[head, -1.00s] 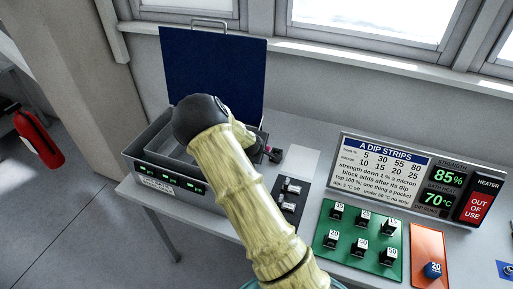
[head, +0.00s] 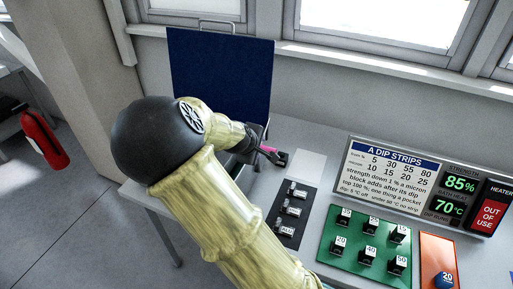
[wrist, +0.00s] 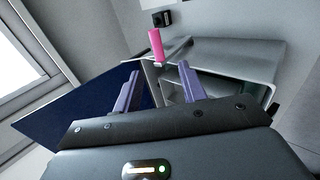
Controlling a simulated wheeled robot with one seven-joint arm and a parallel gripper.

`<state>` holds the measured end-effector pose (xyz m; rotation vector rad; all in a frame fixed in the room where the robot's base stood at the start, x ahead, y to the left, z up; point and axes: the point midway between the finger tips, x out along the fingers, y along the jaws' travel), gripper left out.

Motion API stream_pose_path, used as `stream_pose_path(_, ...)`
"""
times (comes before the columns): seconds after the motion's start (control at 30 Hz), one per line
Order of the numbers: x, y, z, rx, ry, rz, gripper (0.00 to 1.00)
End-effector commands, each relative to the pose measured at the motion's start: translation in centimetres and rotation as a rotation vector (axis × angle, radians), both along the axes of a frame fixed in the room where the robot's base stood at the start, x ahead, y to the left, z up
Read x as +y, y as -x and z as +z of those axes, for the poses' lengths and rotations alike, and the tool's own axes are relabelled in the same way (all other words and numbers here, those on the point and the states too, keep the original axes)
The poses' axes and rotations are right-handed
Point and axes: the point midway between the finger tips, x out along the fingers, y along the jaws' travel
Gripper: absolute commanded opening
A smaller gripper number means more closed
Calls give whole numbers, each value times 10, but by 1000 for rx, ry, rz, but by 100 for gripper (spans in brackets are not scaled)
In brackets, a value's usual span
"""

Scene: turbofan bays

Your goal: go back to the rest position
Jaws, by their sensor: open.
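My gripper (wrist: 160,80) is open in the wrist view, with two purple fingers apart and nothing between their tips. A pink handle (wrist: 155,45) shows beyond the fingers, clear of them as far as I can tell. In the head view my arm bends over the open metal tank, and the gripper's dark body (head: 248,140) is partly hidden behind it. The pink handle (head: 268,150) shows just right of it. The fingers cannot be made out there.
The tank's raised blue lid (head: 220,85) stands behind my arm. A black block (head: 283,158) lies to the right. A black plate with metal clips (head: 291,212), a green tray (head: 345,250) of several blocks, an orange mat (head: 437,250) and a sign panel (head: 390,175) occupy the bench.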

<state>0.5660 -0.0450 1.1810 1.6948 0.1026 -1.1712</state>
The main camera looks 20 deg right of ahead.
Motion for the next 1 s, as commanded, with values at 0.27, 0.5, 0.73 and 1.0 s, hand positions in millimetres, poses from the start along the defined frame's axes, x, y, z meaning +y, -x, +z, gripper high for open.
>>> stream_pose_path(0.27, 6, 8, 10, 0, -1, -1, 41)
stream_pose_path(0.5, 6, 7, 10, 0, -1, -1, 41)
stream_pose_path(0.73, 4, 10, 7, 5, -15, -12, 41)
stream_pose_path(1.0, -1, 57, -25, 65, -266, -198, 41)
